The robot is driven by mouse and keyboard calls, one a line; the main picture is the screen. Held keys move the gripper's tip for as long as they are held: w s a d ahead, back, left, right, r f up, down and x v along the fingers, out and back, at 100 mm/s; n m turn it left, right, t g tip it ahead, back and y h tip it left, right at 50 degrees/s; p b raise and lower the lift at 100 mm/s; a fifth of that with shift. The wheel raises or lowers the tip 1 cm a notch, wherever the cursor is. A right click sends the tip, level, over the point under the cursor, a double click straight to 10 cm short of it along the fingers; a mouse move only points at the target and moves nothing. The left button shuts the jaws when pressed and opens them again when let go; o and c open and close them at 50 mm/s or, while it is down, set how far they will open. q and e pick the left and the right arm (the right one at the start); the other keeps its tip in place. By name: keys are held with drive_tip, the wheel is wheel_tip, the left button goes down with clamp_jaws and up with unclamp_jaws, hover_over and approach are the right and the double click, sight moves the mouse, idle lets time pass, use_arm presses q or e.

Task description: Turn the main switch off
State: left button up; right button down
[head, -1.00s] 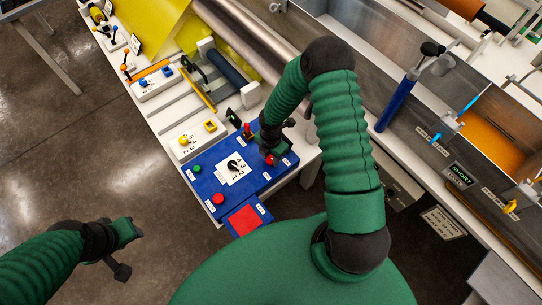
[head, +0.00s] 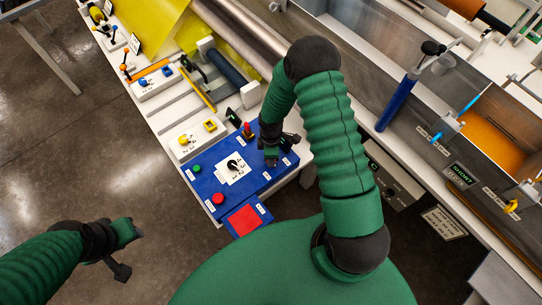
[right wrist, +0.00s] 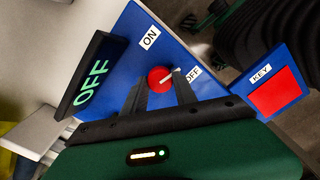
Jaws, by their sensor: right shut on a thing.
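The main switch is a red round knob (right wrist: 158,79) on a blue panel, seen in the right wrist view. A pale bar on it points toward the OFF label (right wrist: 194,74); the ON label (right wrist: 150,38) is on its other side. My right gripper (right wrist: 160,90) is shut on the knob. In the head view my right gripper (head: 271,157) is at the right end of the blue panel (head: 215,182) and hides the knob. A dark display (right wrist: 92,85) shows OFF in green letters. My left gripper (head: 130,250) hangs empty above the floor, far from the panel.
A black rotary dial (head: 233,166), a green button (head: 197,168), a red button (head: 218,198) and a red lever (head: 247,130) are on the panel. A red KEY pad (head: 244,219) adjoins its front edge. Rollers and a tank lie behind. The left floor is open.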

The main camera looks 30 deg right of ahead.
drive_tip(key=m, duration=0.4)
drive_tip(key=shift+w+r, duration=0.1)
drive_tip(key=shift+w, duration=0.2)
drive_tip(key=shift+m+b, duration=0.4)
drive_tip(key=shift+m, duration=1.4)
drive_tip(key=shift+w+d+r, duration=0.1)
drive_tip(key=c, duration=1.2)
unclamp_jaws()
drive_tip(key=shift+o, duration=1)
drive_tip(key=shift+s, duration=0.2)
wheel_tip(320, 180, up, 16)
drive_tip(key=shift+r+b, duration=0.25)
drive_tip(key=shift+b, duration=0.2)
